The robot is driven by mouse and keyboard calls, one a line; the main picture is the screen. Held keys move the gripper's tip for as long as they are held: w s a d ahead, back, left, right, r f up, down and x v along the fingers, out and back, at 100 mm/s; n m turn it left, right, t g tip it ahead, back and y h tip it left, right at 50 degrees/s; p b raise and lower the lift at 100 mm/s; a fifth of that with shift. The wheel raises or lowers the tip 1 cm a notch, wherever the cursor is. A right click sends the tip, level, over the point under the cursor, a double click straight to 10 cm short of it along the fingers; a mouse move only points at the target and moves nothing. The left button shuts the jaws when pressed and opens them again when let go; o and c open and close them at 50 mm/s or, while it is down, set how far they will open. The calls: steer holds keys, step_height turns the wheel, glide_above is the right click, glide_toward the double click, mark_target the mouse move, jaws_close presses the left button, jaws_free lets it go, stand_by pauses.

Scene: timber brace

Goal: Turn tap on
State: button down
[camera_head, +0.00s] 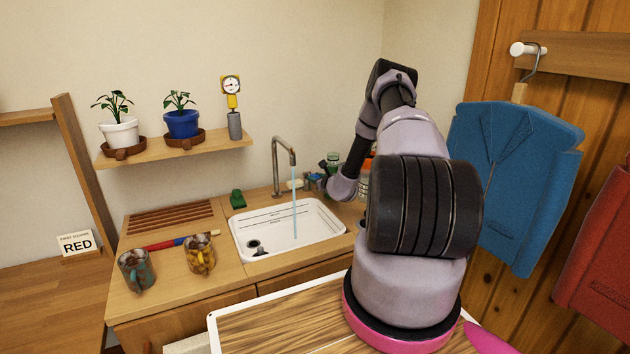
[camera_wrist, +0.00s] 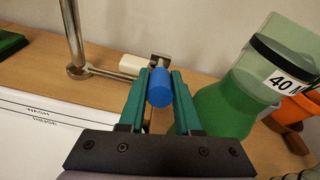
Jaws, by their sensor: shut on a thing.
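The metal tap (camera_head: 283,160) stands behind the white sink (camera_head: 243,243), and a thin stream of water (camera_head: 295,215) falls from its spout into the basin. In the wrist view the tap's upright pipe (camera_wrist: 71,35) is at the upper left. A blue cylindrical knob (camera_wrist: 159,92) on a small metal fitting (camera_wrist: 159,61) sits right of the pipe. My gripper (camera_wrist: 159,78) has its teal fingers shut on the blue knob, one on each side. In the head view my arm reaches down behind the sink's right end, and the grip itself is small and partly hidden.
A green container (camera_wrist: 215,105) marked 40 stands close to the right finger. A small white block (camera_wrist: 133,64) lies beside the fitting. A green sponge (camera_head: 237,199) and two mugs (camera_head: 200,255) (camera_head: 136,270) are left of the sink. A blue jacket (camera_head: 510,190) hangs at right.

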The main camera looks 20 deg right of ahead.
steer(key=c, duration=0.9)
jaws_free()
steer(key=v, duration=1.1)
steer(key=shift+w, duration=0.1)
